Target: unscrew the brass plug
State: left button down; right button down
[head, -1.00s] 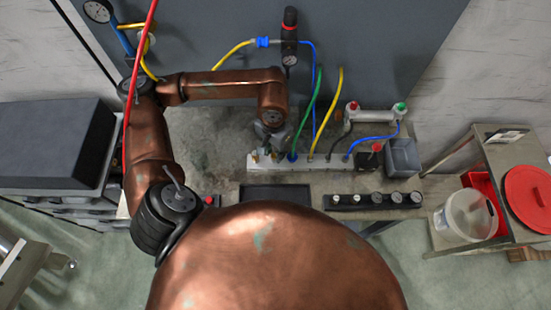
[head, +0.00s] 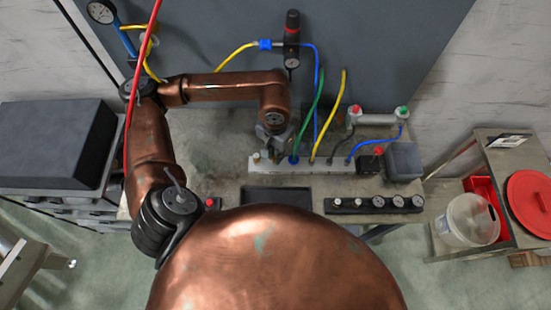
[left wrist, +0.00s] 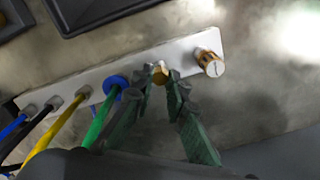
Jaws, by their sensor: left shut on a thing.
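A pale manifold block (head: 322,166) lies on the bench with hoses along it; it also shows in the left wrist view (left wrist: 185,54). A brass plug (left wrist: 160,73) stands in it, between the blue collar of the green hose and an end fitting. My left gripper (left wrist: 158,88) is over the block, its two fingertips closed on either side of the brass plug. It also shows in the head view (head: 274,147), where it hides most of the plug. A slotted brass and silver fitting (left wrist: 210,64) stands at the block's end, apart from the fingers. My right gripper is not in view.
Green (head: 309,115), yellow (head: 331,110) and blue hoses rise from the block close to the gripper. A dark tray (head: 276,195) and a gauge strip (head: 374,204) lie in front. The bench left of the block is clear.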

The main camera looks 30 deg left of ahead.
pick_arm(q)
jog(key=n+b, duration=0.1)
jog(key=n, duration=0.4)
jog(key=shift+f+n, duration=0.1)
jog(key=shift+n, duration=0.2)
jog(key=n+b, duration=0.1)
jog(key=n, duration=0.5)
jog(key=shift+n, duration=0.4)
jog(key=n, duration=0.5)
jog(key=shift+n, duration=0.3)
jog(key=n, duration=0.6)
jog(key=c, duration=2.1)
grip_release()
